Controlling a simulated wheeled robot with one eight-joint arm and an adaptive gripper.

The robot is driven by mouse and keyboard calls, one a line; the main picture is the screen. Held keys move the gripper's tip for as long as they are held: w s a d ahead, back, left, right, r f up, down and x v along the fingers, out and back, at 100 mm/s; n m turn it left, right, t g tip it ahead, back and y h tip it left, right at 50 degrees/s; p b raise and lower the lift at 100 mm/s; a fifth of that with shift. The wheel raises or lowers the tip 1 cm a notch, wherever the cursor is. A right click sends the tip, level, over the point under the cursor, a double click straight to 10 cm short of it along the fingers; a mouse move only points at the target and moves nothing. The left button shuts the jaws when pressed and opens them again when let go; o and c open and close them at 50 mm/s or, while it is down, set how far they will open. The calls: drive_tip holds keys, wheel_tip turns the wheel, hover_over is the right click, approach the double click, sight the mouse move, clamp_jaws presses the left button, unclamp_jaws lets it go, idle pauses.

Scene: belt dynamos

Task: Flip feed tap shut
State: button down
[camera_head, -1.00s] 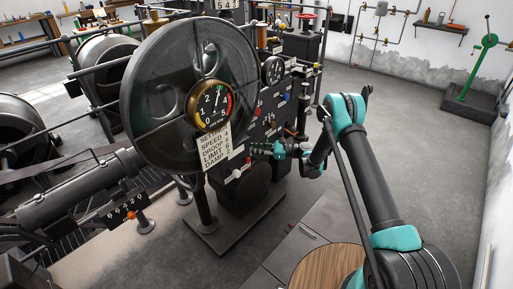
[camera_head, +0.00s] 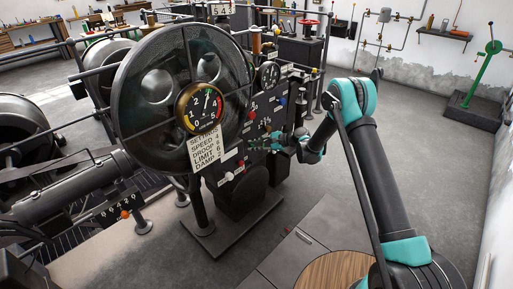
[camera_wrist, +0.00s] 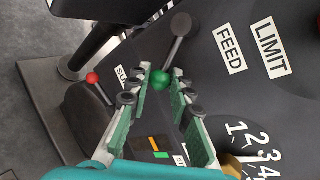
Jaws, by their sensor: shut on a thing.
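In the wrist view, the feed tap (camera_wrist: 172,48) is a grey lever on the dark panel beside the FEED label (camera_wrist: 229,49). Its rod runs from a round grey hub down to a green ball knob (camera_wrist: 160,81). My gripper (camera_wrist: 161,73) is shut on this green knob, with a fingertip on each side of it. In the head view, my gripper (camera_head: 258,143) reaches in from the right to the panel front (camera_head: 232,158), right of the settings card (camera_head: 203,149). The knob is too small to make out there.
A second lever with a red knob (camera_wrist: 92,77) stands left of my gripper in the wrist view. The LIMIT label (camera_wrist: 270,47) and a numbered dial are at the right. In the head view, a large flywheel (camera_head: 150,130) and gauge (camera_head: 199,107) stand left.

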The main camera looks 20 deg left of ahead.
sight(250, 135)
drive_tip(key=shift+w+d+r+n+t+h, duration=0.15)
drive_tip(key=shift+w+r+n+t+h, duration=0.15)
drive_tip(key=shift+r+n+t+h, duration=0.45)
drive_tip(key=shift+w+d+r+n+t+h, duration=0.15)
drive_tip(key=shift+w+r+n+t+h, duration=0.25)
drive_tip(key=shift+r+n+t, duration=0.7)
drive_tip(key=shift+w+d+r+n+t+h, duration=0.15)
drive_tip(key=shift+w+r+n+t+h, duration=0.1)
drive_tip(key=shift+r+n+t+h, duration=0.6)
drive_tip(key=c, duration=1.6)
unclamp_jaws()
drive_tip(key=v, duration=1.2)
drive_tip(key=shift+s+d+f, duration=0.1)
drive_tip(key=shift+d, duration=0.05)
